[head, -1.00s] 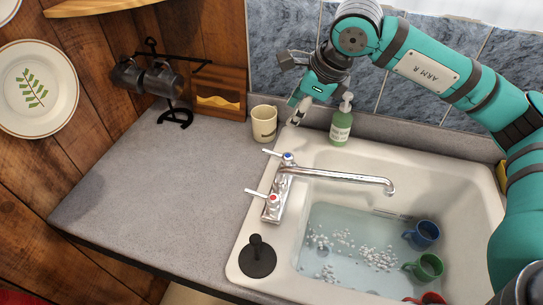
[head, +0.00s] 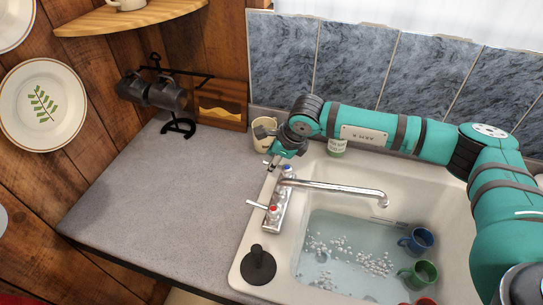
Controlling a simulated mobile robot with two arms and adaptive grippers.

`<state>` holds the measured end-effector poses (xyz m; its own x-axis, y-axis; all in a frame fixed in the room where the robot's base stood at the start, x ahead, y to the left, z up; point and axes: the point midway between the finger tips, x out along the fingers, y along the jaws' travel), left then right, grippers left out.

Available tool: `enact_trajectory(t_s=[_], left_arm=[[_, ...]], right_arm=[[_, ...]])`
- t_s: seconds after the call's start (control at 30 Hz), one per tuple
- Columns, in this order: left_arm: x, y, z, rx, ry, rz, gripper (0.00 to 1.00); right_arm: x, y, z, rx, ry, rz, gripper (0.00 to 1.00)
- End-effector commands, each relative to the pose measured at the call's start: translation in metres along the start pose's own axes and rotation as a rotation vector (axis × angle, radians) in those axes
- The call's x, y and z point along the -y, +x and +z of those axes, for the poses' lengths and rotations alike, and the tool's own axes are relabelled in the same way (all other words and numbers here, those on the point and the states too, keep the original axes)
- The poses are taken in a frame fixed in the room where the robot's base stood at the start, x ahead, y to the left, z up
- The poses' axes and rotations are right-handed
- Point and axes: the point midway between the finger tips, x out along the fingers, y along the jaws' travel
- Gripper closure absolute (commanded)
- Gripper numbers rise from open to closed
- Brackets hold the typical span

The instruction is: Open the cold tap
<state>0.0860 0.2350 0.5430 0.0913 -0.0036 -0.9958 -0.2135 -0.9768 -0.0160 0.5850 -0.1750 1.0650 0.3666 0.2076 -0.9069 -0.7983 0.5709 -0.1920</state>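The chrome mixer tap (head: 330,188) stands on the left rim of the sink, its spout pointing right over the basin. The blue-capped cold tap (head: 287,169) is at its far end, with its lever pointing left. The red-capped hot tap (head: 273,210) is at the near end, its white lever also pointing left. My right gripper (head: 271,163) is low beside the cold tap's lever, pointing down, and partly covers it. I cannot tell whether it touches the lever or how far its fingers are apart. My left gripper is out of view.
The white sink (head: 240,262) holds water, a blue mug (head: 416,240) and a green mug (head: 420,273). A black plunger-like disc (head: 258,266) sits on its rim. The grey counter (head: 170,210) at left is clear.

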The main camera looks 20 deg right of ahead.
Motion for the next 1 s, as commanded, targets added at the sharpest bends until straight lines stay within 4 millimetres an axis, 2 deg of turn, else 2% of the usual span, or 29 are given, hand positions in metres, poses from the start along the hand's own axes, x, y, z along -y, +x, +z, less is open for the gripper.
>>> enact_trajectory(t_s=[0.2, 0.47, 0.77, 1.0], left_arm=[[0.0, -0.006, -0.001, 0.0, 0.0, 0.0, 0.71], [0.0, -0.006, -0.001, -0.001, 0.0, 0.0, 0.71], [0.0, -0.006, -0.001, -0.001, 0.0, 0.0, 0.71], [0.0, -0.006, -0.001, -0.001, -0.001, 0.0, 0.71]], right_arm=[[0.0, 0.016, 0.0, 0.0, -0.001, -0.001, 0.64], [0.0, 0.018, 0.0, 0.0, -0.001, -0.001, 0.64], [0.0, 0.018, 0.0, 0.001, -0.001, -0.001, 1.0], [0.001, 0.018, 0.0, 0.001, -0.001, -0.002, 1.0]])
